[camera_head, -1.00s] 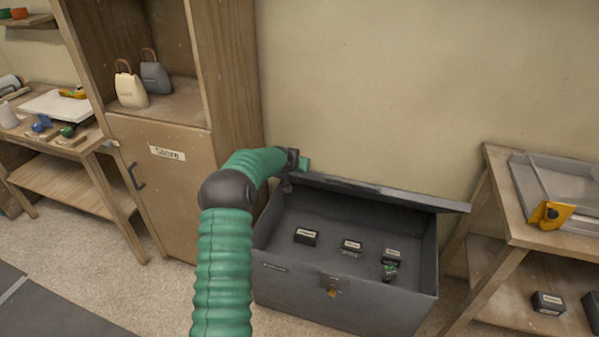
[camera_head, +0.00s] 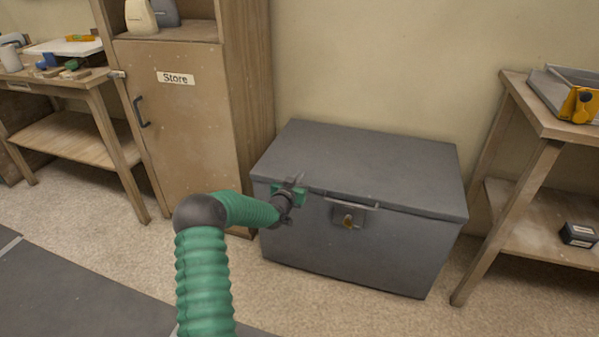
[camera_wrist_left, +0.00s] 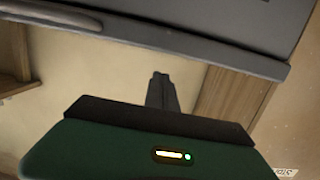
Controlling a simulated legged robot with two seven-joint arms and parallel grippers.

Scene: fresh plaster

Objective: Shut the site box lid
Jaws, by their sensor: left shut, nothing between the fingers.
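The grey site box (camera_head: 345,245) stands on the floor against the wall. Its lid (camera_head: 365,165) lies flat over the box, level with the rim, and hides the inside. In the left wrist view the shut fingers (camera_wrist_left: 160,90) point towards the lid's edge (camera_wrist_left: 190,45). My right gripper is not in view.
A wooden cabinet marked Store (camera_head: 180,120) stands close on the left of the box. A wooden bench (camera_head: 545,120) stands on the right, with a black box (camera_head: 578,234) on its lower shelf. A workbench (camera_head: 70,90) is at far left. The floor in front is mostly clear.

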